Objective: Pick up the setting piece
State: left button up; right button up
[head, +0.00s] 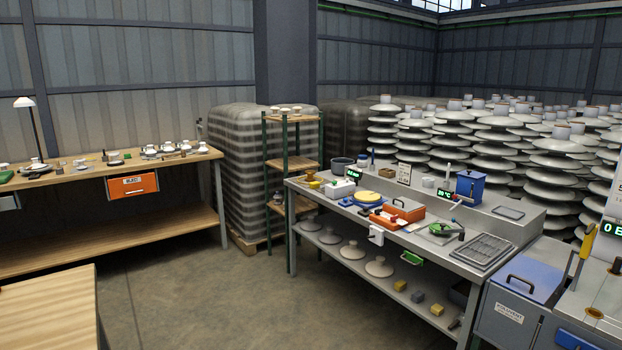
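Neither of my grippers is in the head view. I cannot tell which object is the setting piece; the things on the benches are small at this distance. A wooden bench (60,174) on the left holds several small white insulator parts (168,147).
A shelf rack (291,163) and wrapped pallet stacks (235,165) stand behind. Tall insulator stacks (560,165) fill the back right. A blue-lidded cabinet (510,305) stands at front right, a wooden tabletop (45,300) at front left. The floor (230,290) between is clear.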

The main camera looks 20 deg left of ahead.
aim_at(310, 173)
jog(key=i+j+u, duration=0.55)
jog(key=i, duration=0.15)
jog(key=i+j+u, duration=0.3)
jog(key=i, duration=0.55)
jog(key=i+l+u, duration=0.25)
jog(key=i, duration=1.1)
jog(key=i+j+z, duration=0.1)
jog(key=i, duration=0.4)
jog(key=i+j+z, duration=0.1)
jog(key=i, duration=0.45)
jog(key=i+j, duration=0.15)
jog(key=i, duration=0.35)
